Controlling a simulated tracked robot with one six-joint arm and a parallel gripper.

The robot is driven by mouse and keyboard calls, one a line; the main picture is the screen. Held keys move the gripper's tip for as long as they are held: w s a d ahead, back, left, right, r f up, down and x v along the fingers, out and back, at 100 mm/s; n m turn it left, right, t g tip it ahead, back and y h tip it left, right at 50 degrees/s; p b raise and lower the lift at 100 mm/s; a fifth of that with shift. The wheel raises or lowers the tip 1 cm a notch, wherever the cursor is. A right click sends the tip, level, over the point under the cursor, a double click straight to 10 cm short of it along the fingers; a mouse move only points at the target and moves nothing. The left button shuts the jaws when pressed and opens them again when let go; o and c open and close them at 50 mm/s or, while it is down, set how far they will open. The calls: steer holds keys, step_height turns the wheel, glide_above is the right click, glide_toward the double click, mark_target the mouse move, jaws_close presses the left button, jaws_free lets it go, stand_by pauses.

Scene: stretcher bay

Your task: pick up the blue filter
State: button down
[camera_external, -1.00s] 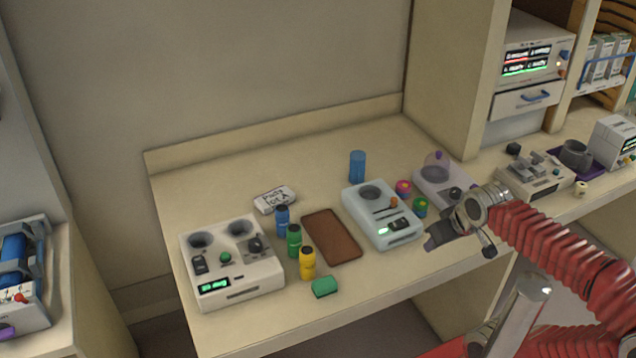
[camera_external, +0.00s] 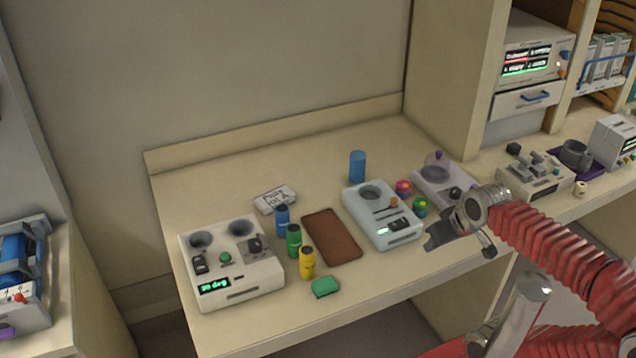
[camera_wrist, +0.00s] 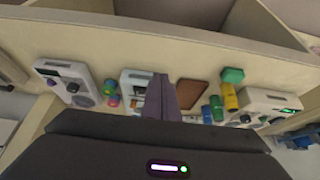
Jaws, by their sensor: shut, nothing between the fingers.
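Several blue things show, and I cannot tell for certain which is the filter. A tall blue cylinder (camera_external: 357,167) stands upright at the back of the counter, behind the middle white device. A smaller blue bottle (camera_external: 282,220) with a dark cap stands left of the brown pad, and it also shows in the wrist view (camera_wrist: 206,114). My gripper (camera_external: 432,241) is over the counter's front edge, right of the middle device and apart from both. Its fingers (camera_wrist: 161,95) are shut and empty in the wrist view. I cannot make out the tall cylinder there.
The middle device (camera_external: 382,214) and right device (camera_external: 444,180) flank small coloured pieces (camera_external: 404,187). The brown pad (camera_external: 332,237), green bottle (camera_external: 294,240), yellow bottle (camera_external: 307,263), green block (camera_external: 325,286) and left device (camera_external: 232,265) lie further left. The back left counter is clear.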

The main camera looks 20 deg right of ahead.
steer(key=c, duration=2.5)
jaws_free()
steer(key=o, duration=1.6)
steer(key=shift+w, duration=0.1)
